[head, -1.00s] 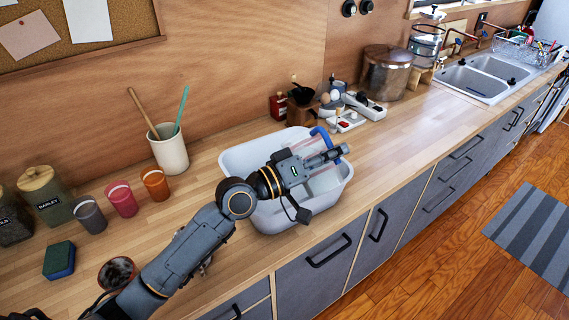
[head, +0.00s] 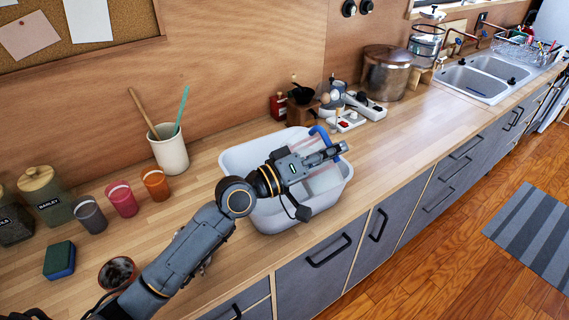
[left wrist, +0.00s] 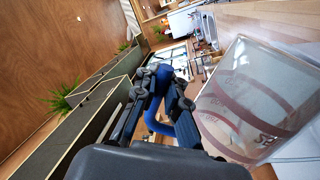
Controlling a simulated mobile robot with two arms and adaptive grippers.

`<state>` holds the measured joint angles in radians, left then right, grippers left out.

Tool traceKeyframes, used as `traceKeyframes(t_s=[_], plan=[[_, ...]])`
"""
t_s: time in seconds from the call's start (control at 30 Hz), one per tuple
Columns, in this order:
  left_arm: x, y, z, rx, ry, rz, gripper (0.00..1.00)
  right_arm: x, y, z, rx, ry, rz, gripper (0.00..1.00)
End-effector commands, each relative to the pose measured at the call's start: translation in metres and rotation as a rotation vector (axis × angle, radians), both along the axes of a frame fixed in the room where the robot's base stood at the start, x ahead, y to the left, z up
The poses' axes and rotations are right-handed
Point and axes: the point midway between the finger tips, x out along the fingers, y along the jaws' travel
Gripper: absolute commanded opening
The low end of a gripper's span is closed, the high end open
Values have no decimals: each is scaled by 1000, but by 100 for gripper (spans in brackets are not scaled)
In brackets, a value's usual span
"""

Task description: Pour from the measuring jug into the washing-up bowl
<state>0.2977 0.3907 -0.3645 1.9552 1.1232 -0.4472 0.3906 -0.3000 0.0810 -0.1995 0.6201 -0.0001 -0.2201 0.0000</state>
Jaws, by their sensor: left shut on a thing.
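The washing-up bowl (head: 240,158) is a pale grey-white tub on the wooden counter, near its front edge. The measuring jug (head: 325,178) is clear with red markings and a blue handle (head: 320,133). It is over the bowl in the head view, tilted, and partly hidden by my arm. My left gripper (head: 335,152) is shut on the blue handle. In the left wrist view the fingers (left wrist: 163,85) close around the handle and the jug (left wrist: 255,98) lies to the right, its red bands showing. I cannot tell whether anything is flowing out. My right gripper is not in view.
Left of the bowl stand a utensil crock (head: 170,150), several cups, jars and a sponge (head: 59,260). The counter right of the bowl is clear towards the sink (head: 480,78).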

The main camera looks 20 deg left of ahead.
Motion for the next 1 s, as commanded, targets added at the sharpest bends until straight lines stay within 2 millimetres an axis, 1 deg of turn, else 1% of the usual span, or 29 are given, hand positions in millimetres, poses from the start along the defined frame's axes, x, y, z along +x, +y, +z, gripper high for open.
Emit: traceKeyframes(t_s=[0.03,1.0], plan=[[0,0,2,-4,-3,1,0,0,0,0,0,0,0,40],[3,4,-1,-40,28,0,0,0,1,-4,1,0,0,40]])
